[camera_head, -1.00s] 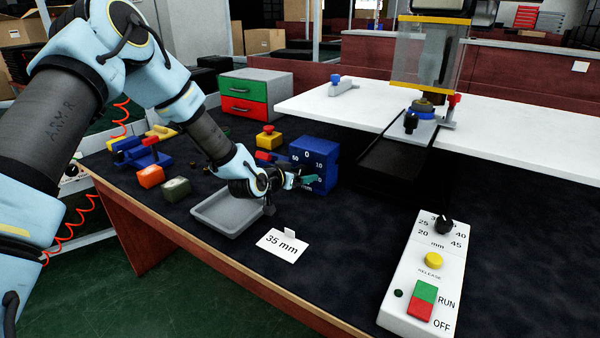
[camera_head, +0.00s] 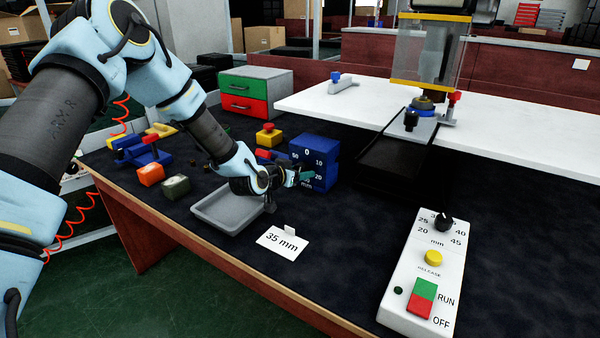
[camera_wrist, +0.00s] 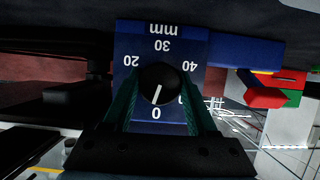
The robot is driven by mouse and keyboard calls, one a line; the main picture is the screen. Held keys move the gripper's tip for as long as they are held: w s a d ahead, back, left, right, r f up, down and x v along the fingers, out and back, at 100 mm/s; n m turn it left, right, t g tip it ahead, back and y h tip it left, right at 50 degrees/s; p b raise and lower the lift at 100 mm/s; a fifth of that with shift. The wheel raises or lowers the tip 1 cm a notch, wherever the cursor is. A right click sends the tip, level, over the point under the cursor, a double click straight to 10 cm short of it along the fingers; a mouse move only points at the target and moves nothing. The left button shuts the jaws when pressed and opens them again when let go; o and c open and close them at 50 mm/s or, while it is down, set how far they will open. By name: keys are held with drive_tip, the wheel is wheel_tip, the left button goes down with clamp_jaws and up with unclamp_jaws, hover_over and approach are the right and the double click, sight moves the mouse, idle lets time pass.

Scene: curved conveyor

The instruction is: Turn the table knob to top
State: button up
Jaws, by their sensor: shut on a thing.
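The blue table box (camera_head: 322,150) with a dial face stands on the dark table in the head view, its 0 mark at the top. In the wrist view the same box (camera_wrist: 183,45) appears upside down, with its 0 below the knob. The round black knob (camera_wrist: 160,78) has a white pointer line directed nearly at 0, slightly off straight. My gripper (camera_head: 306,175) is at the box face. In the wrist view the gripper's teal fingers (camera_wrist: 160,100) are shut on the knob, one on each side. The fingers hide some dial marks; the knob is hidden in the head view.
A grey tray (camera_head: 201,214) lies below my wrist, beside a "35 mm" card (camera_head: 282,242). A white control panel (camera_head: 405,300) with another black knob stands right. The table between card and panel is clear.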

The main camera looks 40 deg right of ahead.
drive_tip(key=shift+c, duration=0.8)
drive_tip(key=shift+w+f+n+g+b, duration=0.2)
drive_tip(key=shift+n+g+b, duration=0.2)
drive_tip(key=shift+b, duration=0.3)
drive_tip(key=shift+s+r+n+g+b, duration=0.2)
drive_tip(key=shift+n+g+b, duration=0.15)
drive_tip(key=shift+n+g, duration=0.2)
drive_tip(key=o, duration=1.4)
drive_tip(key=shift+c, duration=0.2)
drive_tip(key=b+v, duration=0.1)
drive_tip(key=v, duration=1)
drive_tip(key=shift+f+b, duration=0.2)
drive_tip(key=shift+b, duration=0.2)
